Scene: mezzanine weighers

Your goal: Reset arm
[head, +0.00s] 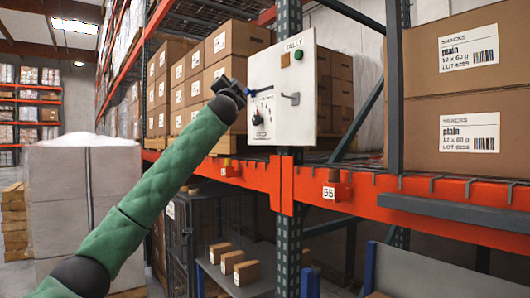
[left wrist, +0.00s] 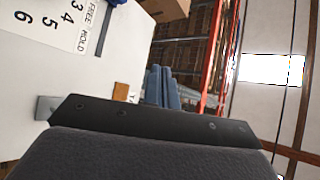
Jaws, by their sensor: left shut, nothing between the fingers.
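A white control panel (head: 272,72) marked TALLY is fixed to the rack upright. A grey arm (head: 290,98) sticks out from its right half; no label on it is readable. A dark blue lever (head: 262,92) lies left of it, partly behind my gripper. A black knob (head: 260,119) sits lower left. My left gripper (head: 229,86) is shut and empty by the panel's left edge, left of the grey arm; I cannot tell whether it touches the blue lever. The left wrist view shows the panel face (left wrist: 60,70) with numbers, FREE and HOLD. My right gripper is out of view.
An orange rack beam (head: 240,178) runs below the panel. Cartons (head: 455,62) stand to the right and more stand behind the panel. A wrapped pallet load (head: 75,190) is at left. Small boxes (head: 245,272) sit on a low shelf. Open air lies before the panel.

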